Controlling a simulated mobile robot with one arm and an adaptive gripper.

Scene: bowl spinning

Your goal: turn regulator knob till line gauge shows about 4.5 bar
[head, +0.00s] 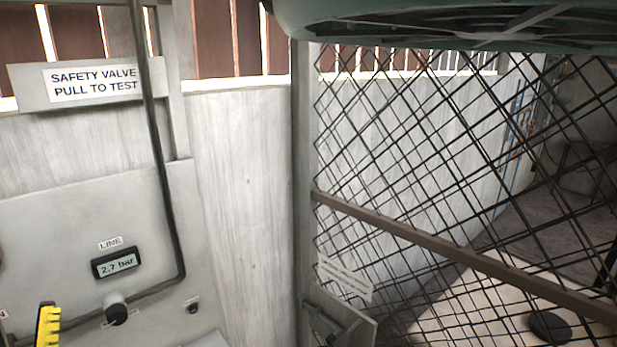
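The line gauge (117,263) is a small dark box with a lit display on the grey panel at lower left. It reads 2.7 bar, and a LINE label (110,243) sits just above it. Below the gauge is a round knob (116,309), pale at the back with a dark front, beside the bent pipe. No label naming it as the regulator can be read. My gripper is not in view, and nothing is seen touching the knob.
A dark pipe (165,190) runs down past the gauge and bends left. A smaller dark fitting (193,306) sits right of the knob. A yellow toothed piece (47,326) stands at lower left. A SAFETY VALVE sign (92,80) hangs above. Wire mesh (440,170) fills the right.

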